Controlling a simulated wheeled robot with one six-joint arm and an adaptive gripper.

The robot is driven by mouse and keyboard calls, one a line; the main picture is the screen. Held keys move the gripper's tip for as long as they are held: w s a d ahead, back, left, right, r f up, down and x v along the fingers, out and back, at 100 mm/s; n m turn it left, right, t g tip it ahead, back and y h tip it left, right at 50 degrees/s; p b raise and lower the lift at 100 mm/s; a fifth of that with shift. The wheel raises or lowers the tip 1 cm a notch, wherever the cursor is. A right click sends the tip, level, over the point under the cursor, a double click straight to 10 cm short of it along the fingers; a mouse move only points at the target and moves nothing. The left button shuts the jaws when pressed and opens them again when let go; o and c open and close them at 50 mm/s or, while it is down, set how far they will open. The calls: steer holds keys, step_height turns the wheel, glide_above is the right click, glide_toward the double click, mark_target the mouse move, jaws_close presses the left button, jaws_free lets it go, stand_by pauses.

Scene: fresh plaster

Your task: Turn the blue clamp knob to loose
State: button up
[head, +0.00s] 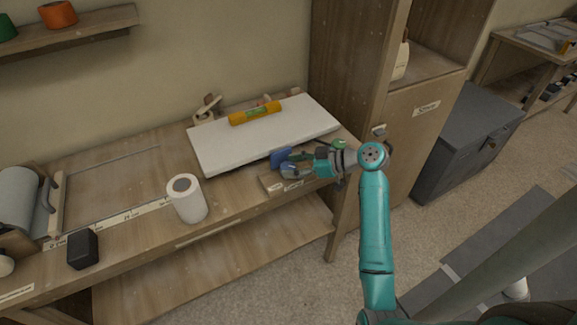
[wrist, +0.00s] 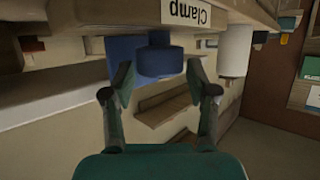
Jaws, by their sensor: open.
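The blue clamp knob (head: 281,157) is at the front edge of the workbench, just left of my gripper (head: 299,164) in the head view. In the wrist view the blue knob (wrist: 160,63) shows between and beyond the two fingertips of my gripper (wrist: 160,80). The fingers are apart and nothing is held. No contact with the knob shows. The knob's setting cannot be read.
A white board (head: 220,140) lies on the bench behind the knob, with a yellow-orange roll (head: 255,112) on it. A white roll (head: 187,200) stands to the left, with a black block (head: 83,248) farther left. A tall wooden cabinet (head: 345,80) stands close behind my gripper.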

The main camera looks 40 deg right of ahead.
steer(key=v, duration=0.6)
steer(key=shift+s+d+f, duration=0.1)
steer(key=shift+s, duration=0.05)
stand_by(0.5)
